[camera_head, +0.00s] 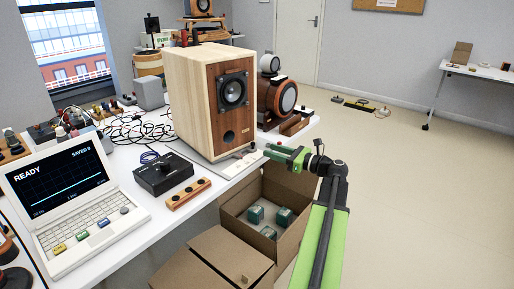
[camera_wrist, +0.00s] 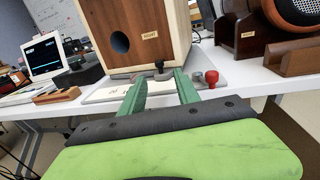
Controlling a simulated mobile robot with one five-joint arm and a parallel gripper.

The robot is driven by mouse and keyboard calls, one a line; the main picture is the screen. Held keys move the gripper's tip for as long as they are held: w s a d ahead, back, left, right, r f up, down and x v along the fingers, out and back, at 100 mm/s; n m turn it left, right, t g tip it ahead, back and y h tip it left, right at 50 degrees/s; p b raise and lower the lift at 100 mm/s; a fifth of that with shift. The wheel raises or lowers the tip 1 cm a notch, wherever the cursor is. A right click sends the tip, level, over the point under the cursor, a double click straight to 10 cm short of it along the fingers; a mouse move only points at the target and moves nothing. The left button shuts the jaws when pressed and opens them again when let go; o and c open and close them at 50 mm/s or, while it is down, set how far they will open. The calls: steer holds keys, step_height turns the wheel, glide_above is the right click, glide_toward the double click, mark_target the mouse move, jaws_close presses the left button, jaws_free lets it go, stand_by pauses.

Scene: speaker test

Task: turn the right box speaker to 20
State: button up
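A large box speaker (camera_head: 190,95) with pale wood sides and a darker front stands on the white table. Its lower front, with a round port and a small label, shows in the wrist view (camera_wrist: 170,30). A pale plate (camera_wrist: 108,94) with dark marks lies under its front edge. A small black knob (camera_wrist: 159,66) stands at the plate's right part. My gripper (camera_head: 270,152) is at the table's front edge, by the speaker's lower right corner. In the wrist view its green fingers (camera_wrist: 160,82) are apart and empty, pointing at the knob, which appears just beyond the tips. The speaker's angle reading is not legible.
A red knob (camera_wrist: 212,77) stands right of the fingers. A round orange-coned speaker (camera_head: 283,97) is right of the box speaker. A laptop (camera_head: 62,197) and a black control box (camera_head: 163,174) stand to the left. An open carton (camera_head: 290,228) sits below the table edge, near my arm.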

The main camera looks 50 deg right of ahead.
mark_target(258, 153)
steer(key=x, duration=0.7)
jaws_close()
stand_by(1.2)
